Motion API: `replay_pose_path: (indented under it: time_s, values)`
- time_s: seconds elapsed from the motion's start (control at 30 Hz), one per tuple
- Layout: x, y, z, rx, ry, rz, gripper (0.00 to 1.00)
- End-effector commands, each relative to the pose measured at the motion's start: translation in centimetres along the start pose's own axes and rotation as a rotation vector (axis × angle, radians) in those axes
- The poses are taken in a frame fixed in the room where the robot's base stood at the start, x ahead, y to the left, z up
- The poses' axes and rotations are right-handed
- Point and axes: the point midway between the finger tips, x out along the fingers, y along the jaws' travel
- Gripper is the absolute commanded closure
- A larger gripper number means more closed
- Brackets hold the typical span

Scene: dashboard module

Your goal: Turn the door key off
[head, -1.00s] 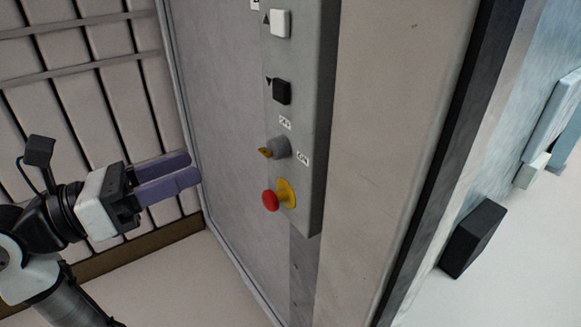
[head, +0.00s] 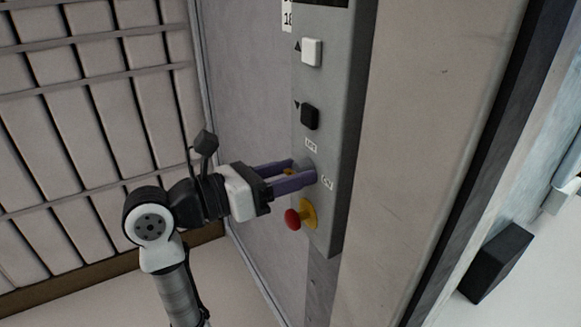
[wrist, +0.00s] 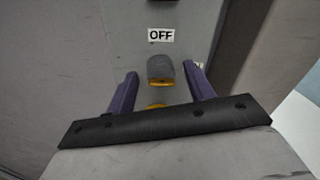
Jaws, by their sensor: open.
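The door key is a yellow key in a grey round switch on a grey control panel (head: 336,215). The OFF label (wrist: 161,35) is above the switch. In the head view the ON label (head: 327,183) is to its lower right. My gripper (head: 303,172) is open, its fingers on either side of the key switch. I cannot tell whether either finger touches it.
A red emergency button (head: 293,219) on a yellow base is just below the fingers. A black button (head: 310,117) and a white button (head: 312,52) are above on the panel. A slatted shutter (head: 90,130) is at the left. A black box (head: 497,262) is at the lower right.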

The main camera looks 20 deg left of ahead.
Motion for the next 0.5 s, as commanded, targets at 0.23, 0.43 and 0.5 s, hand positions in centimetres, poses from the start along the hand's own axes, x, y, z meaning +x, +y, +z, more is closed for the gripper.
replay_pose_path:
  time_s: [0.23, 0.43, 0.5]
  values:
    - [0.46, -0.03, -0.02, 0.001, 0.000, 0.000, 0.47]
    - [0.44, -0.02, -0.02, 0.001, 0.000, 0.000, 0.59]
    - [0.43, -0.02, -0.01, 0.001, 0.000, 0.000, 0.68]
